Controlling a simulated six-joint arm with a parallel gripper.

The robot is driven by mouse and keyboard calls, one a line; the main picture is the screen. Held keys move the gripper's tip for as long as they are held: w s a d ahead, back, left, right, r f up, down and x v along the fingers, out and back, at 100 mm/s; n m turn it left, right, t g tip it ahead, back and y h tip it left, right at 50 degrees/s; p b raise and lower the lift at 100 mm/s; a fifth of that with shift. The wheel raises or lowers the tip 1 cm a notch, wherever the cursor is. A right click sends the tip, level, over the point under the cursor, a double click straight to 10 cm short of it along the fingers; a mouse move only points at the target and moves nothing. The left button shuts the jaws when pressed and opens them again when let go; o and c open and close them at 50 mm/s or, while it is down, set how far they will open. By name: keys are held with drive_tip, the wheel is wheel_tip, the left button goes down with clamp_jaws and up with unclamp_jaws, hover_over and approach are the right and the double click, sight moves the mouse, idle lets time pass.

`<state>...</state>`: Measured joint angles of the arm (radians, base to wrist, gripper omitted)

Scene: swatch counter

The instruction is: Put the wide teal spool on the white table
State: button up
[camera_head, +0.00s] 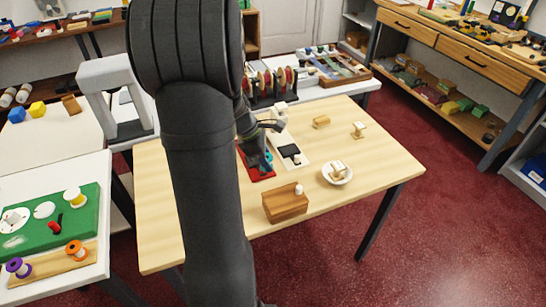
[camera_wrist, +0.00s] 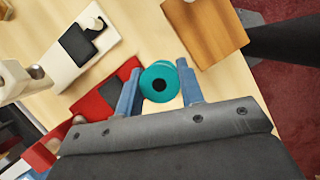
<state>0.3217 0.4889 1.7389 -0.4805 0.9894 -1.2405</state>
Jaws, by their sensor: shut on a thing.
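The wide teal spool (camera_wrist: 158,82) sits between the blue fingers of my gripper (camera_wrist: 159,92) in the wrist view, and the gripper is shut on it. In the head view the spool (camera_head: 267,158) shows as a small teal patch beside my gripper (camera_head: 263,153), over or near the red board on the wooden table; my arm hides part of it. I cannot tell whether the spool touches what is below. A white table (camera_head: 60,168) stands at the left, holding a green mat with several spools. Another white surface with a grey arch-shaped machine lies behind it.
The green mat (camera_head: 65,226) takes up much of the white table.

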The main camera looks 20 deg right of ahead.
drive_tip(key=shift+s+d+r, duration=0.1)
drive_tip(key=shift+s+d, duration=0.15)
drive_tip(key=shift+s, duration=0.05)
drive_tip(key=shift+n, duration=0.3)
drive_tip(key=w+a+f, duration=0.4)
drive_tip(key=w+a, duration=0.1)
drive_tip(key=w+a+f, duration=0.2)
drive_tip(key=w+f, duration=0.1)
drive_tip(key=shift+w+a, duration=0.2)
drive_tip(key=shift+a, duration=0.2)
drive_tip(key=shift+f, duration=1.95)
drive_tip(key=shift+f, duration=0.15)
drive_tip(key=o, duration=1)
drive_tip(key=shift+o, duration=0.2)
drive_tip(key=v, duration=1.1)
drive_tip(key=shift+o, duration=0.4)
drive_tip(key=shift+a+r, duration=0.25)
drive_tip(key=shift+r, duration=0.35)
